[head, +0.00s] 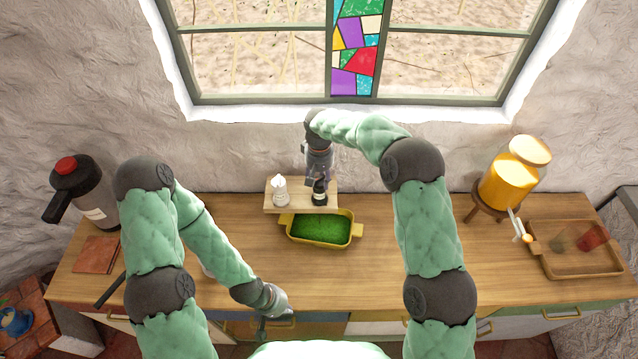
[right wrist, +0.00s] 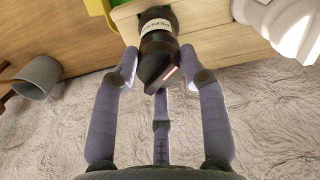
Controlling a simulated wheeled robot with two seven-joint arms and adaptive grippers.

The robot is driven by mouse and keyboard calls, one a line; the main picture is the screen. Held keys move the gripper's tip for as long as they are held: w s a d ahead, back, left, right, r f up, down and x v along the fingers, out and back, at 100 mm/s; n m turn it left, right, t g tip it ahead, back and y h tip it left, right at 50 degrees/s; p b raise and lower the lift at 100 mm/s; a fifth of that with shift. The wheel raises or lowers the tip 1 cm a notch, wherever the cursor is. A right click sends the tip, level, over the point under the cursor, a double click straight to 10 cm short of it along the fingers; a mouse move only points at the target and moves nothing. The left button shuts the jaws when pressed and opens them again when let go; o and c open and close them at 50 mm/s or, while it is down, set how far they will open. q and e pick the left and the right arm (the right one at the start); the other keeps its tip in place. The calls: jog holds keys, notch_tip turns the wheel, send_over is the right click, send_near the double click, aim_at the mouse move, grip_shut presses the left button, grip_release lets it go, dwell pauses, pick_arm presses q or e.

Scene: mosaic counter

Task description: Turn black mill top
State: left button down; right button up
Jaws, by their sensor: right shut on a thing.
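The black mill (head: 319,196) stands on a small wooden riser (head: 300,209) behind the yellow dish. It has a pale label band, which shows clearly in the right wrist view on the mill (right wrist: 157,30). My right gripper (head: 319,175) reaches down from above and is shut on the mill's dark top, with its fingers (right wrist: 163,78) around it. The arm and gripper partly hide the top in the head view. My left gripper (head: 272,322) hangs low at the counter's front edge, away from the mill; its finger opening is not clear.
A white mill (head: 280,190) stands just left of the black one. A yellow dish (head: 357,233) with green contents sits in front. An orange drink dispenser (head: 505,181) and a wooden tray (head: 577,274) are at right. A dark jug (head: 88,190) stands at far left.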

jog(key=m+b, duration=0.1)
jog(key=m, duration=0.1)
jog(key=m+b, duration=0.1)
jog(key=shift+d+f+m, duration=0.1)
jog(key=shift+f+m, duration=0.1)
jog(key=shift+m, duration=0.2)
jog(key=m+b, duration=0.1)
jog(key=m, duration=0.2)
jog(key=shift+m, duration=0.3)
jog(key=m+b, duration=0.1)
jog(key=m, duration=0.2)
jog(key=shift+s+d+m, duration=0.1)
jog(key=shift+m, duration=0.2)
jog(key=shift+s+m+b, duration=0.1)
jog(key=shift+m+b, duration=0.55)
jog(key=shift+m, duration=1.45)
jog(key=o, duration=1.1)
jog(key=shift+r, duration=0.1)
jog(key=shift+o, duration=0.2)
